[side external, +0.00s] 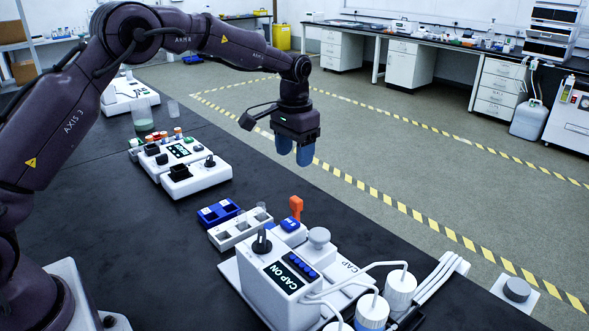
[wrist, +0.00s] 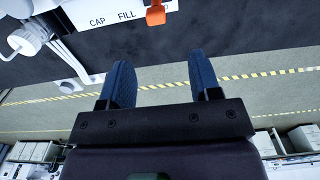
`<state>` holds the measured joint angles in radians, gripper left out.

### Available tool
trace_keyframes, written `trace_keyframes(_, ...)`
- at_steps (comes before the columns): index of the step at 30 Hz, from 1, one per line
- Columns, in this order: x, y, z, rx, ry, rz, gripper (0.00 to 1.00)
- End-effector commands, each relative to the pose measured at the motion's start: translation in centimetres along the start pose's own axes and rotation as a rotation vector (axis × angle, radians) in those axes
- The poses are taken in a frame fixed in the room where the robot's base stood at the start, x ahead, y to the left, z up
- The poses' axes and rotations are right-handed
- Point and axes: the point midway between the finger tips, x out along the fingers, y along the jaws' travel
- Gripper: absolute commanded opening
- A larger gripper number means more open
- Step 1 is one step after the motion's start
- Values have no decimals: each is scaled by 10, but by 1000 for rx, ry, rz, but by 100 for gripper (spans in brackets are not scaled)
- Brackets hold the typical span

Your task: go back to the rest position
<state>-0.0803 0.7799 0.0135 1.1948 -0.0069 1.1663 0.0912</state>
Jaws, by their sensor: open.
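My gripper (side external: 295,149) hangs from the raised arm in the side external view, past the far edge of the bench and above the floor. Its two blue fingers point down. In the wrist view, the fingers of my gripper (wrist: 164,82) stand apart with nothing between them. The gripper touches nothing and is well clear of the devices on the bench.
A white capping device (side external: 270,288) with a CAP ON display and white bottles (side external: 399,288) stands at the front. Behind it are an orange part (side external: 296,206), a white rack (side external: 238,230) and a blue rack (side external: 218,213). Another white device (side external: 196,177) stands further left.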

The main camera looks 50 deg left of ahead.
Motion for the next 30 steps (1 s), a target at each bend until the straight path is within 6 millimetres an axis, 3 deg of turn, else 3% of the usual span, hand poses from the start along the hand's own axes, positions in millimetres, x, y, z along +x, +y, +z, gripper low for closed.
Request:
trace_keyframes(14, -7, 0, -2, -8, 10, -1, 57)
trace_keyframes(17, 8, 1, 9, -16, -20, 1, 57)
trace_keyframes(20, 8, 3, 29, -26, -34, 2, 57)
trace_keyframes(26, -34, 13, 86, -37, 10, 2, 57)
trace_keyframes(30, -65, 22, 135, -38, 68, 1, 57)
